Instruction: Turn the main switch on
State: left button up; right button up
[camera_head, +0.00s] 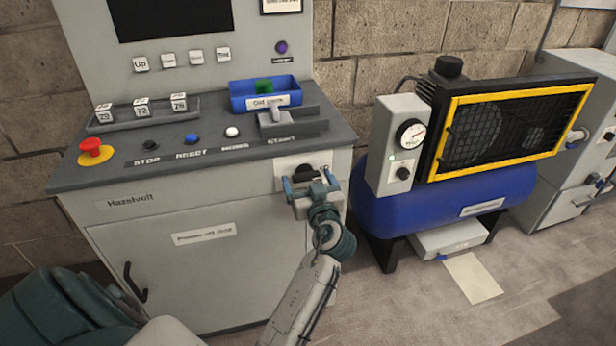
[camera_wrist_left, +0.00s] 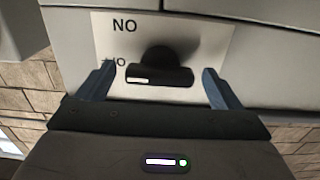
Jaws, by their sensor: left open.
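The main switch is a black rotary knob (camera_wrist_left: 158,73) on a white plate (camera_wrist_left: 105,30) on the front of the grey control cabinet (camera_head: 190,235). In the left wrist view the knob's bar lies level, and part of the plate's lettering reads "NO". In the head view the knob (camera_head: 304,173) shows just above my left gripper (camera_head: 312,186). My left gripper is open, with one blue finger on each side of the knob in the left wrist view (camera_wrist_left: 158,85). Gaps show between the fingers and the knob. My right gripper is not in view.
A blue compressor (camera_head: 440,205) stands to the right of the cabinet. Open floor lies in front at the right.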

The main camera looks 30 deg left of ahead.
pick_arm(q)
jog(key=c, duration=1)
